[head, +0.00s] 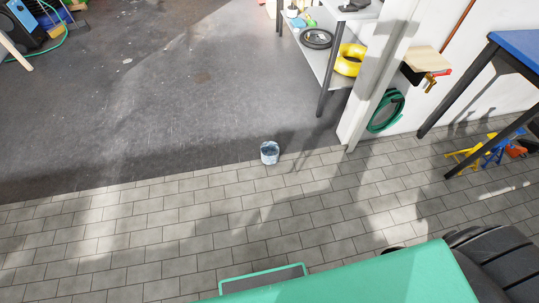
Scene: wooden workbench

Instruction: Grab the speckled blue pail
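The speckled blue pail (269,153) is small, pale blue and white. It stands upright on the floor near the middle of the head view, where the grey paving meets the dark floor. Nothing touches it from above. Neither of my grippers shows in the head view.
A shelf (327,70) with a yellow ring (350,59) stands beyond a pale post (377,85). A blue-topped table (518,46) is at the right. A green surface (360,279) and dark slatted seat (498,258) fill the near edge. Paving (150,235) around the pail is clear.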

